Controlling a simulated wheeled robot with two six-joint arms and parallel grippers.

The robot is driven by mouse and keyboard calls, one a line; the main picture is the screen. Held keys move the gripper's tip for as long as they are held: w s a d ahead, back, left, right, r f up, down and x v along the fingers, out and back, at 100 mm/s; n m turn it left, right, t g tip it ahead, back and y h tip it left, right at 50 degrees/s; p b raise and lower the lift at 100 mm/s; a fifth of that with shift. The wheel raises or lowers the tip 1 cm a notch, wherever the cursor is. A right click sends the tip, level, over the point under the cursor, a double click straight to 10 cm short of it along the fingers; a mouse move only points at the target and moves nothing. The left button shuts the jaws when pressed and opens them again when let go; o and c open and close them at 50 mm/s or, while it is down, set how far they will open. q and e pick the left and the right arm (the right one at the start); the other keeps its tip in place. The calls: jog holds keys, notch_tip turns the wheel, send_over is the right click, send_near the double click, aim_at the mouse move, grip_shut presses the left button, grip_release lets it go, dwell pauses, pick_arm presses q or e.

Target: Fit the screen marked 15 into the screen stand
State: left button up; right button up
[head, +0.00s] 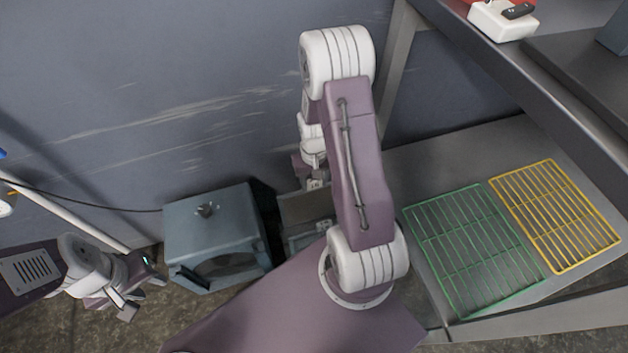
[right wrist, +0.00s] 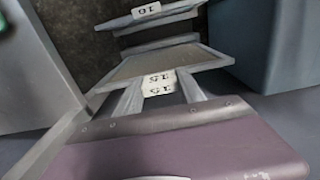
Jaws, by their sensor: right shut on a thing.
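The screen marked 15 (right wrist: 160,63) is a grey-framed panel with a brownish mesh face and a white tab (right wrist: 157,84). In the right wrist view my right gripper (right wrist: 158,92) has its two fingers on either side of that tab, shut on it. In the head view the grey panel (head: 304,207) shows below my right gripper (head: 316,186), partly behind my arm. A second panel with a white tag (right wrist: 146,10), its number hard to read, lies beyond it. I cannot make out the screen stand for certain. My left gripper (head: 139,296) is at the lower left, empty, its fingers apart.
A blue-grey box (head: 185,235) with a knob on top stands left of the panels. A metal shelf (head: 430,165) at the right holds a green rack (head: 470,245) and a yellow rack (head: 555,215). Its grey post (head: 398,65) stands behind my right arm. A wall closes the back.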

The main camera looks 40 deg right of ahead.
aim_at(314, 197)
jog(key=shift+f+b, duration=2.95)
jog(key=shift+f, duration=1.8)
dwell(2.0)
jog(key=o, duration=1.5)
notch_tip(314, 197, up, 9)
jog(key=p, duration=0.7)
jog(key=shift+r, duration=0.2)
jog(key=shift+f, duration=0.15)
